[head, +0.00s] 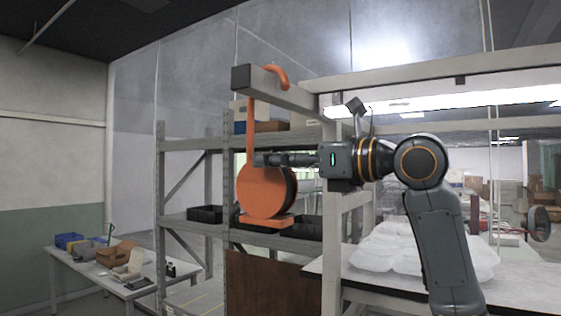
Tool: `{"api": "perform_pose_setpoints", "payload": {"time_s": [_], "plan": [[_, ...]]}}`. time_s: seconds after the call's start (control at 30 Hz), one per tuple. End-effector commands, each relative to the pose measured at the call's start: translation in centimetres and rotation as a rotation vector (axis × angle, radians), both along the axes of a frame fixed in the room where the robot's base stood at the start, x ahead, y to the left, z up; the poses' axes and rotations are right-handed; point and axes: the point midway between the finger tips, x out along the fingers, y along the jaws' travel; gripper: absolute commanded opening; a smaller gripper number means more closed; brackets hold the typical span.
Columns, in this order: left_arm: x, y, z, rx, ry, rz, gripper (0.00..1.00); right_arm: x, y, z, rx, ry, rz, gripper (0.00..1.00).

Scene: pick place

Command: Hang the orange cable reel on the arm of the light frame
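The orange cable reel (262,193) is upright, with a round orange face, a dark rim at its right and a flat orange foot. Its thin orange stem rises to the light arm (291,93) of the frame, and its curved hook (277,74) shows above that arm. The hook appears to pass over the arm; whether it bears on it I cannot tell. My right gripper (262,159) reaches in from the right, its fingers close together at the stem just above the reel's disc, apparently shut on it. The fingertips are partly hard to make out. My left gripper is out of view.
The frame's light post (331,240) stands just right of the reel, under my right arm. Metal shelving (188,143) with dark bins stands behind. A white table (95,271) with small items is at the far left. Clear plastic bags (400,250) lie on a surface at right.

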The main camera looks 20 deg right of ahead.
Motion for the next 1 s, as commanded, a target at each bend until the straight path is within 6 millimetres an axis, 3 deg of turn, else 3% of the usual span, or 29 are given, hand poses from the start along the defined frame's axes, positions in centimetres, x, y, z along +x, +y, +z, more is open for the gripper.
{"api": "perform_pose_setpoints", "payload": {"time_s": [0.27,0.73,1.0], "plan": [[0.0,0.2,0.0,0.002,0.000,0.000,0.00,-0.4,-0.5,-0.2,-0.002,0.004,-0.001,0.66],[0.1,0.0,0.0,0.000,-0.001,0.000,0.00,-7.6,-6.0,-0.1,-0.002,0.001,-0.004,0.66],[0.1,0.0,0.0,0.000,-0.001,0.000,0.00,-9.4,-7.3,-0.1,0.000,0.001,0.000,0.66]]}}
